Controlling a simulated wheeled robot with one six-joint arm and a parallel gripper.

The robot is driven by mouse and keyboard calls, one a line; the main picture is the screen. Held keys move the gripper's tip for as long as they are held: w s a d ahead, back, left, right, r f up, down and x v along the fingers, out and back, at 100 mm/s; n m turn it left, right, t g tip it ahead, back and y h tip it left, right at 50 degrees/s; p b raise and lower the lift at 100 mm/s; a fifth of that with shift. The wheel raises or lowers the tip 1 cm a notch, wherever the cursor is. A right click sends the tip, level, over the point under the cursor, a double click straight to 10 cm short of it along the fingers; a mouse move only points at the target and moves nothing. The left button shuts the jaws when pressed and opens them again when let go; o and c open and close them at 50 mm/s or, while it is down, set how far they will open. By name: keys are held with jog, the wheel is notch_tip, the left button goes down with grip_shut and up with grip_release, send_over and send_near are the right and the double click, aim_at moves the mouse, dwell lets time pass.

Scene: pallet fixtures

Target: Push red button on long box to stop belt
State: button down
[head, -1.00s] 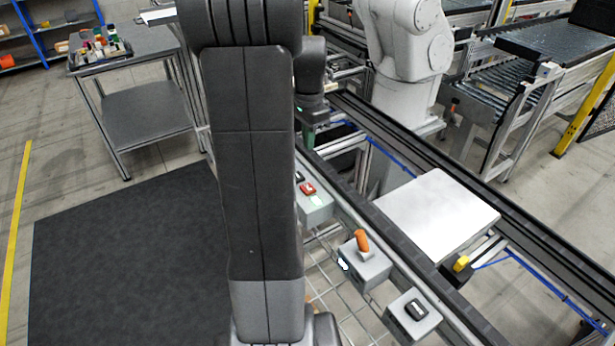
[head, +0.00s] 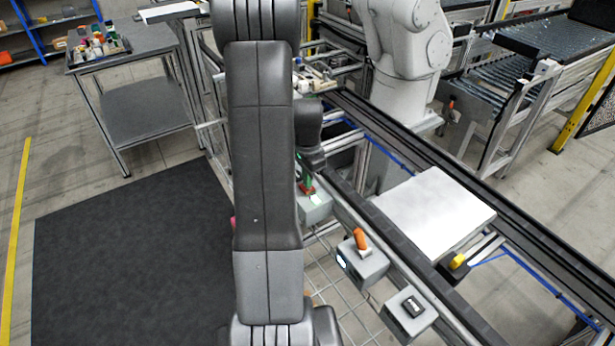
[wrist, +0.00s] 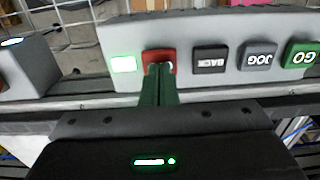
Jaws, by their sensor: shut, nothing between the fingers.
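The long grey box (wrist: 110,38) fills the upper part of the wrist view, with a row of buttons along its face. The red button (wrist: 151,55) sits between a lit green-white lamp (wrist: 123,64) and a dark BACK button (wrist: 209,60). My gripper (wrist: 159,70) has its green fingers shut and empty. The fingertips overlap the lower part of the red button in the wrist view; I cannot tell whether they touch it. In the head view the box (head: 316,212) is partly hidden behind my arm, and my gripper (head: 305,178) is right at its red button.
Grey JOG (wrist: 259,55) and green GO (wrist: 300,56) buttons share the box. A box with an orange switch (head: 361,240) and one with a black switch (head: 413,305) stand nearer along the rail. A white panel (head: 435,212) lies between the conveyor rails.

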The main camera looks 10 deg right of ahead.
jog(key=shift+f, duration=0.2)
jog(key=shift+f+b, duration=0.6)
jog(key=shift+b, duration=0.1)
jog(key=shift+s+a+f, duration=0.1)
jog(key=shift+s+f, duration=0.2)
jog(key=shift+f, duration=0.05)
notch_tip(320, 180, up, 15)
jog(key=shift+w+f+p, duration=0.15)
jog(key=shift+w+p, duration=0.15)
jog(key=shift+p, duration=0.15)
dwell(0.4)
